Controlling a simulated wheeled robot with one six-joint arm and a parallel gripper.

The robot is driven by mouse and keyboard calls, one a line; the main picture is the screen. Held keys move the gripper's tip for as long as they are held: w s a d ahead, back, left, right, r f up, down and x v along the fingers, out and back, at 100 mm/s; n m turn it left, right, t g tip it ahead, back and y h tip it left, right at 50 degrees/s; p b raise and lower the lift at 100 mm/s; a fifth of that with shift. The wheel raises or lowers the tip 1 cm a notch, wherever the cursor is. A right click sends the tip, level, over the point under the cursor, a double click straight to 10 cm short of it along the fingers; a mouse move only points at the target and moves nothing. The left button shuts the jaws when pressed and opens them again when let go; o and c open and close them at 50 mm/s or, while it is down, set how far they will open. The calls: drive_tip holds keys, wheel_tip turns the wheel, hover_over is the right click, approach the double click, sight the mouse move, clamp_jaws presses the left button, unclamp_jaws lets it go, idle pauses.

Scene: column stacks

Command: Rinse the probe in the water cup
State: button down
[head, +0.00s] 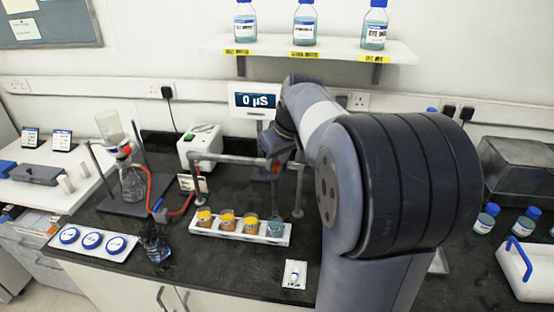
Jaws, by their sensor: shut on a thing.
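My gripper (276,168) is dark, small and partly hidden by my own arm, above the right end of a white tray (246,236). It is shut on the probe (275,195), a thin dark upright shape that hangs below it. The water cup (276,228), with pale bluish contents, is the rightmost cup in the tray, below the probe. I cannot tell whether the probe's tip is inside the cup or just above it. Three cups with brown and yellow contents (227,220) stand in the same tray to its left. A display (255,100) behind reads 0 µS.
Grey posts and a crossbar (230,159) stand close behind the cups. A flask stand with a red hose (133,185) is to the left. Three blue-lidded dishes (92,240) lie at the front left. A small white card (294,274) lies in front of the tray.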

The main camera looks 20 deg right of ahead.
drive_tip(key=shift+w+r, duration=0.1)
drive_tip(key=shift+r, duration=0.15)
drive_tip(key=c, duration=1.5)
unclamp_jaws()
drive_tip(key=o, duration=0.3)
drive_tip(key=shift+o, duration=0.2)
drive_tip(key=a+b+v, duration=0.1)
drive_tip(key=v, duration=0.9)
drive_tip(key=shift+s+d+r, duration=0.3)
drive_tip(key=shift+d+r, duration=0.05)
drive_tip(key=shift+d, duration=0.05)
drive_tip(key=shift+f, duration=0.1)
